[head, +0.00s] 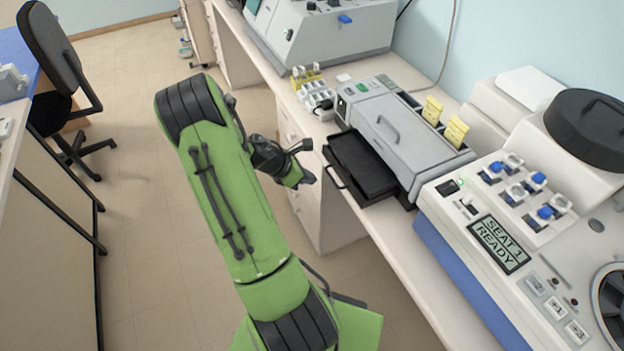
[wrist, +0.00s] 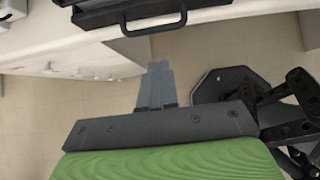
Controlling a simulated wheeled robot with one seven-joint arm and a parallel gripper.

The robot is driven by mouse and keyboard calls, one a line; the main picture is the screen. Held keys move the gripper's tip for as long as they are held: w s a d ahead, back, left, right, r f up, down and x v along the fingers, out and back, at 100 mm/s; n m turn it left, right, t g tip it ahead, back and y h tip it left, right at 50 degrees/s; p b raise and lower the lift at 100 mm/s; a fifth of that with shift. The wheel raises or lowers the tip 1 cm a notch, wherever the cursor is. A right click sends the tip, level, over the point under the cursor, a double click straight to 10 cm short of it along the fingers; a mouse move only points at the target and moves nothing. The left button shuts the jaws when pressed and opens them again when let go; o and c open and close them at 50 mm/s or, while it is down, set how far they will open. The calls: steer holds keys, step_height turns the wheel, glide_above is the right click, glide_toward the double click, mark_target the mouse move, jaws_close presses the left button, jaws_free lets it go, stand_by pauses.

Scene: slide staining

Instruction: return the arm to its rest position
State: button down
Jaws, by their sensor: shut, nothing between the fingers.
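My green arm (head: 235,200) reaches up and forward over the floor, left of the bench. Its bent wrist and dark end sit in front of the bench's drawers, left of the open black tray. In the wrist view my gripper (wrist: 158,72) has its two grey fingers together, with nothing between them. The fingers point toward the bench edge and stand apart from the tray handle (wrist: 153,27). In the head view the fingertips are hard to make out behind the wrist.
A grey machine (head: 405,130) has its black tray (head: 362,165) pulled out over the bench edge. A white device (head: 500,250) reading "SEAT 1 READY" stands nearer on the right. A black chair (head: 52,50) and a side bench (head: 45,235) are at left. Floor between them is clear.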

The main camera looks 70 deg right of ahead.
steer(key=v, duration=0.7)
steer(key=shift+w+r, duration=0.15)
steer(key=shift+r, duration=0.05)
